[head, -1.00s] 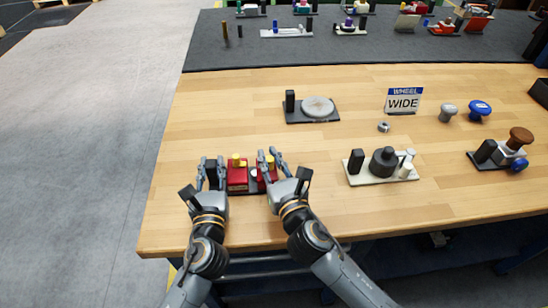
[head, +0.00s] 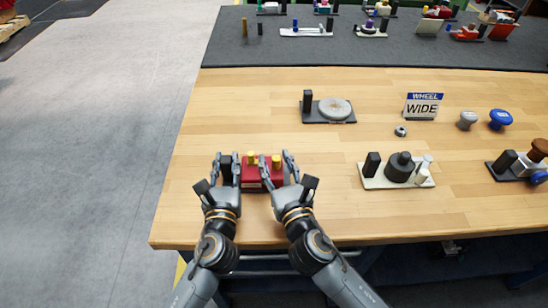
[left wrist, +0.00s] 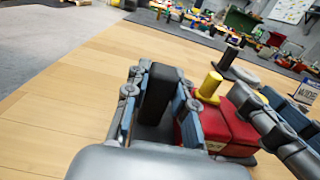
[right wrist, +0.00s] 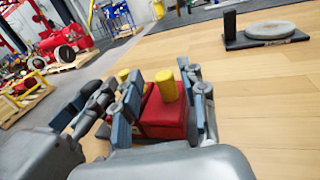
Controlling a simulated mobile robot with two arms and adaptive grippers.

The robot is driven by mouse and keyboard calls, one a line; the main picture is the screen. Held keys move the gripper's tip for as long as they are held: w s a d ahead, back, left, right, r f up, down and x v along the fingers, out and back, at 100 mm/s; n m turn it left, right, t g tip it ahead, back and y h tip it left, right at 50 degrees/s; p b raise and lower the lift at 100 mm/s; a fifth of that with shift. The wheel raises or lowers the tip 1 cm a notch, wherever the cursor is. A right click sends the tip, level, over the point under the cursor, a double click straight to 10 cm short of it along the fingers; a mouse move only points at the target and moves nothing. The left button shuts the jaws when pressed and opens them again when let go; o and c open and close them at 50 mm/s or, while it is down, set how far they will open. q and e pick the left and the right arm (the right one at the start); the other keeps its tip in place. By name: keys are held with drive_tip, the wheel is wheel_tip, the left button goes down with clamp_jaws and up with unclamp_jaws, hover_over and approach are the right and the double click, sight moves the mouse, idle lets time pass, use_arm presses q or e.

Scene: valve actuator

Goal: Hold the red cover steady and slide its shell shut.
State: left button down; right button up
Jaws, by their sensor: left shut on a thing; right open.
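The red cover (head: 252,176) is near the table's front edge, with two yellow knobs on top. In the left wrist view its two red halves (left wrist: 228,122) sit side by side with no clear gap. A black post (head: 227,168) stands at the cover's left end. My left gripper (head: 226,166) is shut on this post, which also shows between its fingers in the left wrist view (left wrist: 158,92). My right gripper (head: 278,168) is open, its fingers on either side of the right red half, the shell (right wrist: 163,118). Contact there cannot be told. The base is mostly hidden.
Behind stands a black base with a round grey disc (head: 335,108). To the right are a white-based fixture (head: 398,182), a "WHEEL WIDE" sign (head: 423,105), a small nut and knobs. Bare wood lies between these and the cover.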

use_arm(q)
drive_tip(key=shift+d+f, duration=0.1)
drive_tip(key=shift+f, duration=0.15)
use_arm(e)
drive_tip(key=v, duration=1)
drive_tip(key=shift+s, duration=0.3)
use_arm(q)
drive_tip(key=c, duration=1)
unclamp_jaws()
drive_tip(key=shift+c, duration=0.2)
drive_tip(key=shift+r, duration=0.1)
use_arm(e)
drive_tip(key=shift+w, duration=0.1)
